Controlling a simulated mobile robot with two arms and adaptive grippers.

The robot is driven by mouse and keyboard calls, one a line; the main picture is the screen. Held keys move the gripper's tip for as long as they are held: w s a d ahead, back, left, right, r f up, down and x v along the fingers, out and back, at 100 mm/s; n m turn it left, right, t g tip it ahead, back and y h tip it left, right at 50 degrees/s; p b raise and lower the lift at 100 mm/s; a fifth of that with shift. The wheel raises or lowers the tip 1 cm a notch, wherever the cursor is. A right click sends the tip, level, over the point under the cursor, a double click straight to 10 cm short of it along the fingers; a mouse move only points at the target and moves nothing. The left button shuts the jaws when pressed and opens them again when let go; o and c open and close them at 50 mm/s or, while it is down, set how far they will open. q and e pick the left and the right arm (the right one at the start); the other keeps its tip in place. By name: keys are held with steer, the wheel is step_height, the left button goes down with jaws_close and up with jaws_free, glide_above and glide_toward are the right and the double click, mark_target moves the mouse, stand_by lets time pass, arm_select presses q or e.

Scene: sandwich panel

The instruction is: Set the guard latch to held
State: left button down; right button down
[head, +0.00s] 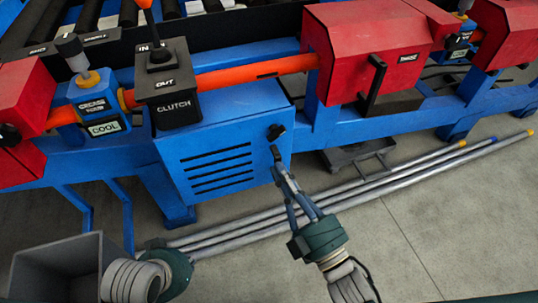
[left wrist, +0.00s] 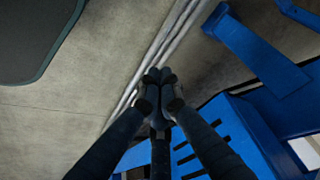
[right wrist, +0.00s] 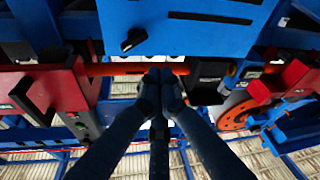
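A small black turn knob (head: 275,131) sits at the upper right corner of the blue louvred cover (head: 213,148). The knob also shows in the right wrist view (right wrist: 133,40). No readable held mark shows beside it, and I cannot tell whether it is the guard latch. My right gripper (head: 275,152) is just below the knob in the head view, with its fingertips together and nothing between them. In the right wrist view the fingertips are apart from the knob. My left gripper (left wrist: 160,76) has its fingertips together and empty; in the head view its fingers are mostly hidden.
Red guards (head: 365,45) with a black handle (head: 372,82) stand on the blue frame. A black clutch box (head: 177,85) with a lever is at left, beside an orange shaft (head: 255,70). Grey pipes (head: 400,178) lie on the floor. A grey bin (head: 60,268) is at lower left.

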mark_target(275, 132)
arm_select(q)
steer(key=shift+s+r, duration=0.15)
steer(key=shift+r, duration=0.3)
arm_select(e)
steer(key=shift+s+a+r+y, duration=0.1)
steer(key=shift+s+r+y, duration=0.05)
steer(key=shift+r, duration=0.25)
steer(key=shift+s+a+r+y, duration=0.1)
steer(key=shift+s+r+y, duration=0.05)
steer(key=shift+r, duration=0.25)
